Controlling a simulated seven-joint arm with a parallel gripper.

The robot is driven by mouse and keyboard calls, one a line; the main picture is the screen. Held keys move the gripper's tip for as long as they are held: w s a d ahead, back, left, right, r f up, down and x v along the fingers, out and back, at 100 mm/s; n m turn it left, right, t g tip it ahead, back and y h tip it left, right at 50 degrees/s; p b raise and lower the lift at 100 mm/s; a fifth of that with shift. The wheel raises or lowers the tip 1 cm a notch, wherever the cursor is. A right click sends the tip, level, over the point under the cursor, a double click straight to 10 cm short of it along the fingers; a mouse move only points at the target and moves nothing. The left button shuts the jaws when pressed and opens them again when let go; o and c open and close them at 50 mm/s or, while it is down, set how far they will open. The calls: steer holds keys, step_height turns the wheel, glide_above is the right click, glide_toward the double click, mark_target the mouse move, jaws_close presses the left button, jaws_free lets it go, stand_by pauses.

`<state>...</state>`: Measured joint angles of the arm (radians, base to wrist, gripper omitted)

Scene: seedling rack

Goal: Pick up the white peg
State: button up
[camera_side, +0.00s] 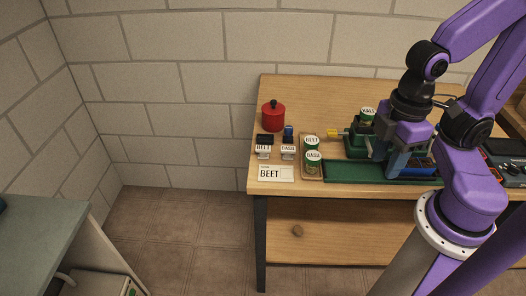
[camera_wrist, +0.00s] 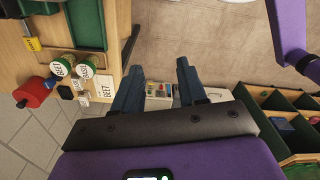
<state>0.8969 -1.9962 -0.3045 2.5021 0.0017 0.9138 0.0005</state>
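I cannot make out a white peg in either view. My gripper (camera_side: 402,165) is over the right part of the wooden table, near the green mat (camera_side: 350,171), in the side view. In the wrist view my gripper (camera_wrist: 158,78) has its two blue-grey fingers well apart with nothing held between them. Beyond the fingers, a pale box with coloured buttons (camera_wrist: 158,91) shows farther off. My arm hides part of the table's right side in the side view.
The table (camera_side: 355,92) holds a red pot (camera_side: 273,117), a BEET can (camera_side: 311,143), a BASIL can (camera_side: 313,160), small label stands (camera_side: 288,150), a BEET card (camera_side: 276,173) and a green machine (camera_side: 357,143). A divided green tray (camera_wrist: 285,125) shows in the wrist view. The table's back is clear.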

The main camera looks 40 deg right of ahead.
steer(key=shift+o, duration=1)
steer(key=n+t+h, duration=0.8)
steer(key=n+h, duration=0.1)
steer(key=n, duration=0.5)
glide_toward(263, 148)
steer(key=x, duration=0.4)
steer(key=shift+s+d+f, duration=0.1)
steer(key=shift+s+f, duration=0.05)
steer(key=shift+s, duration=0.1)
steer(key=shift+w+x, duration=0.2)
steer(key=shift+x, duration=3)
steer(key=c, duration=0.7)
